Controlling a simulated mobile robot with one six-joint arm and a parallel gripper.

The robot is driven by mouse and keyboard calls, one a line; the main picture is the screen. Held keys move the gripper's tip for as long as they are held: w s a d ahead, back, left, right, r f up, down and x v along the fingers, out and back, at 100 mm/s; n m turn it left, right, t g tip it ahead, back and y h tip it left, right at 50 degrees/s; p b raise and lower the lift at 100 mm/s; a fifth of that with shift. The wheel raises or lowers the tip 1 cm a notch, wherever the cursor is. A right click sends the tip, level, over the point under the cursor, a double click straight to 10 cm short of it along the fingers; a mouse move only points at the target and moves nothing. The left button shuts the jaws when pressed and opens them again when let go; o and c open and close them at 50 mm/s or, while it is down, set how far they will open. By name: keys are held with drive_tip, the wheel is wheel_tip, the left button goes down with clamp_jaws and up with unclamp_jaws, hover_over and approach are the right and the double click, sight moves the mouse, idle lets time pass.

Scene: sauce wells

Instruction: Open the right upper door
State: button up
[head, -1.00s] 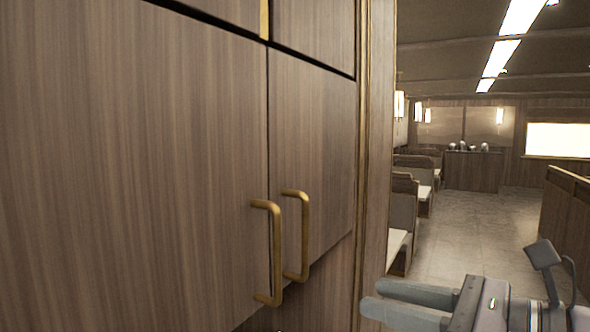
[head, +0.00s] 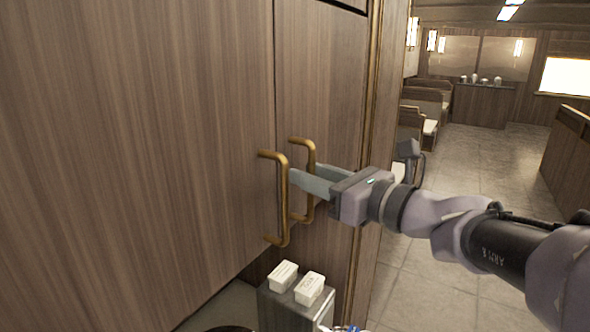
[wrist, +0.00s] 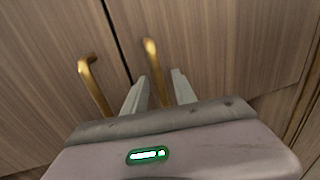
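The right upper door (head: 325,90) is brown wood and looks shut, with a brass bar handle (head: 311,152) near its left edge. My gripper (head: 300,181) is at this handle. In the wrist view, the right door's handle (wrist: 152,62) runs down between the two grey fingers of my gripper (wrist: 157,88). The fingers are apart, with gaps visible beside the bar. Whether either finger touches it cannot be told. The lower part of the handle is hidden in the wrist view by my gripper.
The left door (head: 130,130) is shut; its brass handle (head: 284,205) stands just left of my fingers. Below the doors, two small white boxes (head: 309,289) sit on a grey block (head: 285,309). Open floor (head: 480,190) lies to the right, with booths (head: 428,105) beyond.

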drive_tip(key=shift+w, duration=0.15)
clamp_jaws()
idle(1.4)
